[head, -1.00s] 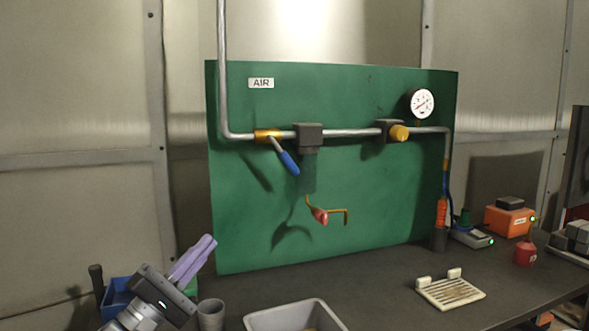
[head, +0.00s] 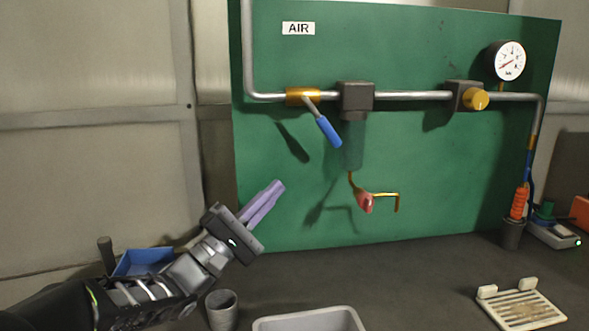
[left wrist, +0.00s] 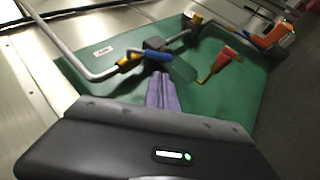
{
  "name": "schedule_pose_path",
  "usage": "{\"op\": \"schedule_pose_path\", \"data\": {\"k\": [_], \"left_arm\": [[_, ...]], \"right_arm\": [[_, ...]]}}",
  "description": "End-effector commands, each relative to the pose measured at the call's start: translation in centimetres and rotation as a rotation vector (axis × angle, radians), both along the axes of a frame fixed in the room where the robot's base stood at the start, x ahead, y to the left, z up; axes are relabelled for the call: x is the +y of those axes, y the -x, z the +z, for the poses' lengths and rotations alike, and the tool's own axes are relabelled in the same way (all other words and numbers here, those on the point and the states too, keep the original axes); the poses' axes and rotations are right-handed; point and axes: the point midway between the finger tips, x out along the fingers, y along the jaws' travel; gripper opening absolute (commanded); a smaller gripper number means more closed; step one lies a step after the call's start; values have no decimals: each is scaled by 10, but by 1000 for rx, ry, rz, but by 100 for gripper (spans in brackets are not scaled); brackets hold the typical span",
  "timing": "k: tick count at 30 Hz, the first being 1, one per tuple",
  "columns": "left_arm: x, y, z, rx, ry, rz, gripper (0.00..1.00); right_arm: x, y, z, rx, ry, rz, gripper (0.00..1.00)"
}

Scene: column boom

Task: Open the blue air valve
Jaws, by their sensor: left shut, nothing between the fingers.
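The blue air valve handle (head: 328,131) slants down and to the right from a brass valve body (head: 303,97) on the pipe, under the AIR label (head: 298,28). In the left wrist view the blue handle (left wrist: 156,56) shows just beyond the fingertips, with a gap. My left gripper (head: 278,187) has purple fingers pressed together with nothing between them. It is in front of the green panel, below and left of the handle, pointing up and right; it also shows in the left wrist view (left wrist: 162,76). My right gripper is not in view.
A red-and-brass hook-like piece (head: 366,202) hangs below the grey filter block (head: 356,100). A yellow knob (head: 476,99) and a gauge (head: 507,61) are at right. A grey cup (head: 222,309), a blue bin (head: 146,261) and a grey tray (head: 310,321) stand low on the bench.

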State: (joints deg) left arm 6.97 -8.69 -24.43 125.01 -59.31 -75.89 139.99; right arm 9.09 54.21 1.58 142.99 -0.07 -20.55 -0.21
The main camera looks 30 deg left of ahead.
Motion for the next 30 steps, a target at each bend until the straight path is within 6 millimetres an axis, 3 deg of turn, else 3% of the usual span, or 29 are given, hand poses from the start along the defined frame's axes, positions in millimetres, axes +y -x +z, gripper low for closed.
{"op": "schedule_pose_path", "data": {"k": [5, 21, 30], "left_arm": [[-7, -16, 11, 0, 0, -2, 0], [-37, -95, 63, 0, -1, -2, 0], [-42, -108, 70, 0, 0, 0, 0]], "right_arm": [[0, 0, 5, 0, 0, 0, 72], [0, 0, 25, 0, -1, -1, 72], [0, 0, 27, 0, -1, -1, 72]]}}
